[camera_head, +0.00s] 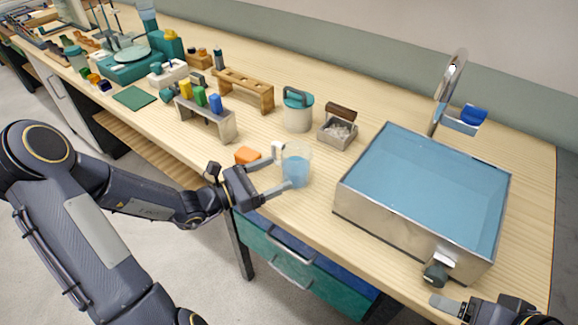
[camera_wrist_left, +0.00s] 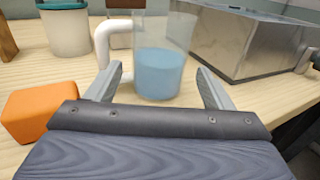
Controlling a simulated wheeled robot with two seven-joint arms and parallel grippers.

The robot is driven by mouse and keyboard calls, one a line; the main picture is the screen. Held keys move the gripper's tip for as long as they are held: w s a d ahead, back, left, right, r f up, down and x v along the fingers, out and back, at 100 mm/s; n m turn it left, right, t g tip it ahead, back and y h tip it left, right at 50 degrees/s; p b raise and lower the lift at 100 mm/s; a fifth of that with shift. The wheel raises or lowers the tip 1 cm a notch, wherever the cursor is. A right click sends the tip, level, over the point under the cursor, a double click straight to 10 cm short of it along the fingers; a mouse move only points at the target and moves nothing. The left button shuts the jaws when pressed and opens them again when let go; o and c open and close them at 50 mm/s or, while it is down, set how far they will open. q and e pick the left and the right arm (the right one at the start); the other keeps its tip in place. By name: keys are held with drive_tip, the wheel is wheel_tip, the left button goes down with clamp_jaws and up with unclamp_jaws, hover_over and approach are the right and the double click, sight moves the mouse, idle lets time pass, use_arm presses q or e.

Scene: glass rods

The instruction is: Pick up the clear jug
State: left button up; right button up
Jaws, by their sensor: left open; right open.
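The clear jug (camera_head: 297,165) stands upright on the wooden bench, with blue liquid in its lower part. Its white handle is on its left side. In the left wrist view the jug (camera_wrist_left: 160,72) is straight ahead, between and beyond the fingers. My left gripper (camera_head: 284,169) is open, its two fingers spread on either side near the jug. In the left wrist view the left gripper (camera_wrist_left: 157,88) holds nothing, and the handle is close to its left finger. My right gripper (camera_head: 447,305) is at the bottom right of the head view, partly cut off, away from the jug.
An orange block (camera_head: 247,156) lies left of the jug, near my left gripper. A metal basin of blue water (camera_head: 343,207) stands to the right. A lidded white jar (camera_head: 297,112) and a small tray (camera_head: 338,136) stand behind. Racks and bottles fill the bench's left.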

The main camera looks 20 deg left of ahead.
sight(284, 159)
use_arm(q)
drive_tip(key=x, duration=0.6)
drive_tip(key=shift+r, duration=0.1)
drive_tip(key=c, duration=1)
drive_tip(key=shift+o, duration=0.2)
drive_tip(key=shift+r, duration=0.5)
drive_tip(key=r, duration=0.3)
drive_tip(key=shift+s+d+p, duration=0.1)
drive_tip(key=shift+s+p, duration=0.15)
drive_tip(key=shift+p, duration=0.05)
drive_tip(key=s+d+r+p, duration=0.1)
drive_tip(key=s+d+r, duration=0.3)
drive_tip(key=s+r, duration=0.5)
drive_tip(key=s, duration=0.3)
drive_tip(key=shift+s+d, duration=0.3)
drive_tip(key=shift+d, duration=0.05)
